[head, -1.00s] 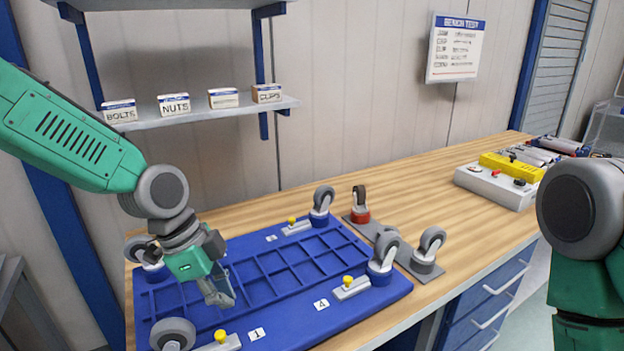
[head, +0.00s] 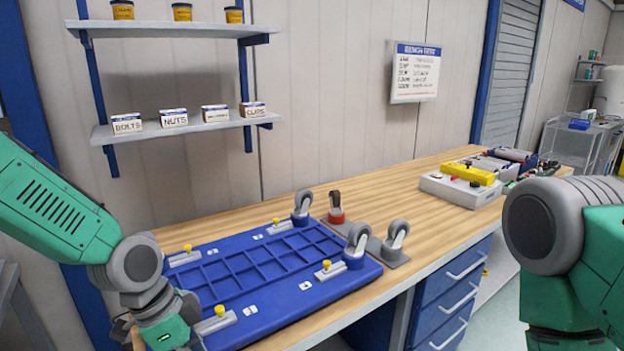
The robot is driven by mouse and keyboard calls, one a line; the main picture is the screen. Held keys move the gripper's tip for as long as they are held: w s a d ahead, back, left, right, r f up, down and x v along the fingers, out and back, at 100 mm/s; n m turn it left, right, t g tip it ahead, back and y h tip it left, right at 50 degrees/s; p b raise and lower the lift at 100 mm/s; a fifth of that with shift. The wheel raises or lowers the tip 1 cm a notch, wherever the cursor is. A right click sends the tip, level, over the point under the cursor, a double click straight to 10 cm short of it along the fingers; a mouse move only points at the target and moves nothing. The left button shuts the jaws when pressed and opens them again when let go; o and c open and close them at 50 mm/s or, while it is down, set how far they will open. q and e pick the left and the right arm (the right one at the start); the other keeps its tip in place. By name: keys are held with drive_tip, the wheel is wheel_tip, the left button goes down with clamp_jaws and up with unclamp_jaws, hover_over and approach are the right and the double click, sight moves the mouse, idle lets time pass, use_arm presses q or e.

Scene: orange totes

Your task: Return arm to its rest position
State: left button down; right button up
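My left arm comes in from the left, and its green gripper body (head: 172,332) is at the bottom edge, over the left front of the blue tray (head: 262,322). Its fingers are cut off or hidden, so I cannot tell whether they are open. My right arm (head: 545,228) shows only as a grey joint and green links at the right; its gripper is out of view. A caster (head: 301,208) stands at the tray's back right corner and another caster (head: 356,246) at its front right corner. The left corners are partly hidden by my arm.
A red-based caster (head: 336,207) and a grey caster (head: 396,237) stand on a grey plate right of the tray. A control box (head: 458,190) is farther right on the bench. Bare wood lies between. A wall shelf (head: 190,128) holds small boxes.

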use_arm(q)
drive_tip(key=s+a+f+n+y+b, duration=0.1)
drive_tip(key=s+a+f+n+b, duration=0.2)
drive_tip(key=s+f, duration=0.6)
drive_tip(key=s+f+n+y+b, duration=0.15)
drive_tip(key=s+f+n, duration=0.35)
drive_tip(key=f, duration=0.7)
drive_tip(key=s+a+f+n+y+b, duration=0.1)
drive_tip(key=s+a+f+n+b, duration=0.3)
drive_tip(key=s+a+f, duration=0.4)
drive_tip(key=shift+s+f+n, duration=0.15)
drive_tip(key=shift+s+n, duration=0.75)
drive_tip(key=shift+s, duration=0.1)
use_arm(e)
wheel_tip(320, 180, down, 9)
drive_tip(key=shift+a, duration=0.35)
use_arm(q)
drive_tip(key=shift+d+y, duration=0.25)
drive_tip(key=shift+d, duration=0.05)
use_arm(e)
drive_tip(key=shift+d, duration=0.35)
use_arm(q)
drive_tip(key=shift+a, duration=0.15)
use_arm(e)
drive_tip(key=shift+a, duration=0.2)
